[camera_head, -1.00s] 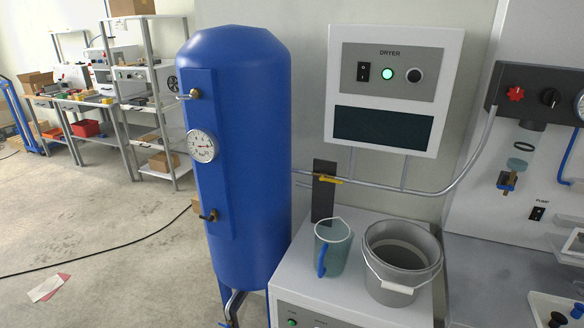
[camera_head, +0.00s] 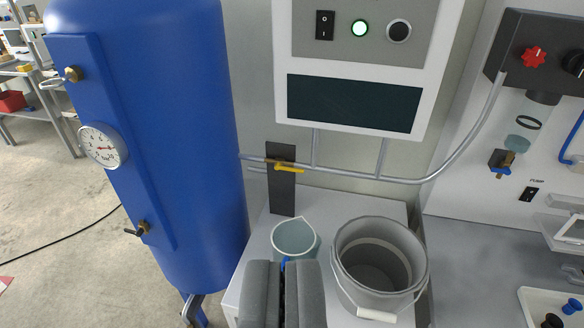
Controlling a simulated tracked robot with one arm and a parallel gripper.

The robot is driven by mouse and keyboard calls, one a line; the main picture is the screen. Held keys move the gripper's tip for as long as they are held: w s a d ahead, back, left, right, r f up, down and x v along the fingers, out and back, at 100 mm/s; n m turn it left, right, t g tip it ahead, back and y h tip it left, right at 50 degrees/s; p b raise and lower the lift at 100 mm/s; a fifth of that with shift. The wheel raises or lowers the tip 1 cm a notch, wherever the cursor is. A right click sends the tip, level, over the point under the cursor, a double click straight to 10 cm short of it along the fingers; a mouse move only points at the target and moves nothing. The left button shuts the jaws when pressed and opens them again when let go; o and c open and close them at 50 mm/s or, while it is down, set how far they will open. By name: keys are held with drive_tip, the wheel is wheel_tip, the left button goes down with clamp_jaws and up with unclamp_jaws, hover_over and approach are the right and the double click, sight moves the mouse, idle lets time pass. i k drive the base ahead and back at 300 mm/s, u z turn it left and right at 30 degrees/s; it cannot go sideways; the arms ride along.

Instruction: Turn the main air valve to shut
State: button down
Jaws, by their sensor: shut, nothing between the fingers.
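The main air valve is most likely the yellow lever (camera_head: 288,168) on the thin grey pipe (camera_head: 345,176), in front of a dark upright plate (camera_head: 282,195). The lever lies roughly along the line of the pipe and points right. My gripper (camera_head: 284,268) is at the bottom centre, its two grey fingers shut with nothing between them. In the picture it is below the lever, apart from it, and overlaps the clear jug.
A blue tank (camera_head: 190,130) with a gauge (camera_head: 101,146) stands left. The dryer panel (camera_head: 352,105) hangs above the pipe. A clear jug (camera_head: 293,238) and grey bucket (camera_head: 425,262) stand on the white cabinet below. A wall panel with a red knob (camera_head: 535,57) is right.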

sight(279, 166)
drive_tip(key=u, duration=0.05)
drive_tip(key=k, duration=0.45)
drive_tip(key=z, duration=0.4)
drive_tip(key=i, duration=1.4)
drive_tip(key=u, duration=0.45)
